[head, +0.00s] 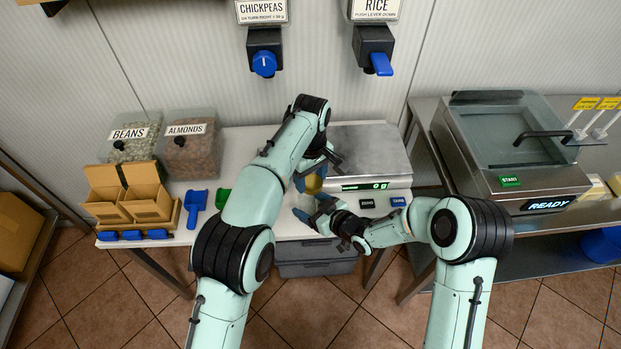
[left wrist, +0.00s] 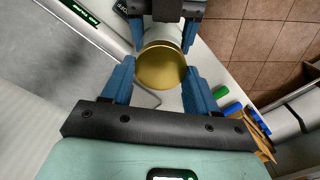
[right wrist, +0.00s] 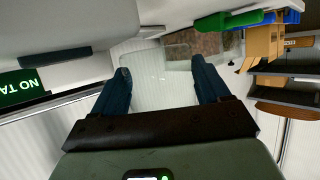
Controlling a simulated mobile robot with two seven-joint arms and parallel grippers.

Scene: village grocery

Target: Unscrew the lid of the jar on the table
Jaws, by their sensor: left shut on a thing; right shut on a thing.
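The jar has a round gold lid (left wrist: 161,66), seen from above in the left wrist view; it also shows as a small gold patch in the head view (head: 313,184). My left gripper (left wrist: 159,70) is shut on the lid from above, a blue finger on each side. My right gripper (head: 312,207) is low at the table's front part, shut on the jar's body below the lid. In the right wrist view the pale, see-through jar (right wrist: 163,85) fills the gap between the fingers. The jar's base is mostly hidden, and I cannot tell whether it touches the table.
A scale (head: 365,153) stands just right of the jar. A blue scoop (head: 196,204), a green scoop (head: 222,198), cardboard boxes (head: 148,204) and bins of beans (head: 133,140) and almonds (head: 190,155) are on the left. A sealing machine (head: 520,150) stands at the right.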

